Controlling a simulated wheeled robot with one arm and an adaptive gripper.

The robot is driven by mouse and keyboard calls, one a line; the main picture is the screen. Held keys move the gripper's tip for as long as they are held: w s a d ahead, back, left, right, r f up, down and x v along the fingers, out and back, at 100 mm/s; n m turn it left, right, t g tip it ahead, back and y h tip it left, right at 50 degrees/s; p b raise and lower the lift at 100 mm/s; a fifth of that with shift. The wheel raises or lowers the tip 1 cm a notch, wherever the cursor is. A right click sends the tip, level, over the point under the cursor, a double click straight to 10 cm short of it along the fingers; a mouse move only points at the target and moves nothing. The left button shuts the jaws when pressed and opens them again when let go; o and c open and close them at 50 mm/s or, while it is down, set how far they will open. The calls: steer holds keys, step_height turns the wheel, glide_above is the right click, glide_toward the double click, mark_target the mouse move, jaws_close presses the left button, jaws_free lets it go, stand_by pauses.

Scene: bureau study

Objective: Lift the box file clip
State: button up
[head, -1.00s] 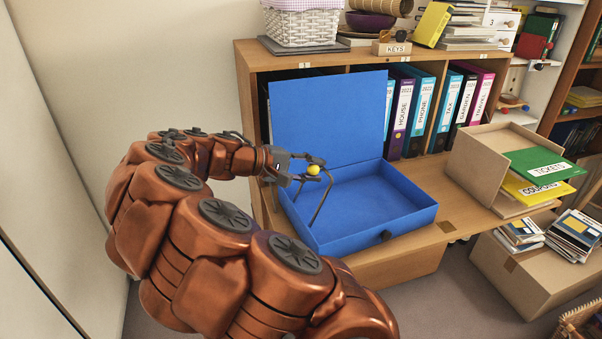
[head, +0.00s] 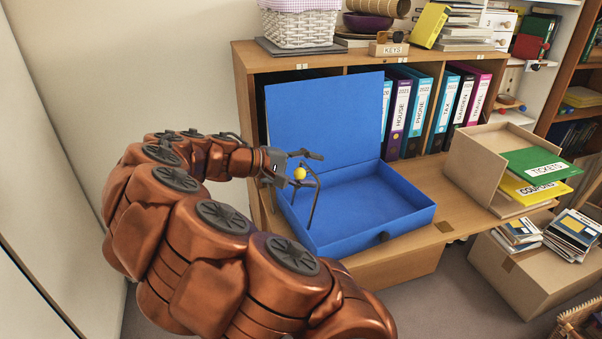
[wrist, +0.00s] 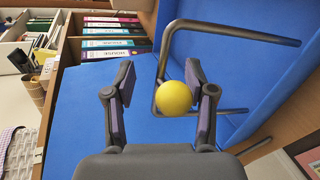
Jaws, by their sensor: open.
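The box file clip is a dark wire frame (head: 315,203) (wrist: 225,31) with a yellow ball knob (head: 299,173) (wrist: 174,98). It stands raised at the left side of the open blue box file (head: 372,204). My gripper (head: 303,168) is at the clip's upper end, left of the box's middle. In the wrist view my gripper (wrist: 158,78) is open, with its fingers wide apart. The knob is beside the right finger and overlaps it in the picture; I cannot tell whether they touch. The clip's lower ends are partly hidden.
The blue lid (head: 325,120) stands up behind the box, before a wooden shelf unit with several labelled binders (head: 420,110). A cardboard holder (head: 484,160) with green and yellow folders stands to the right. The wooden desk top (head: 455,205) between box and holder is clear.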

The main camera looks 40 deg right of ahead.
steer(key=v, duration=1.1)
steer(key=shift+w+a, duration=0.15)
steer(key=shift+a, duration=0.2)
steer(key=shift+r, duration=0.1)
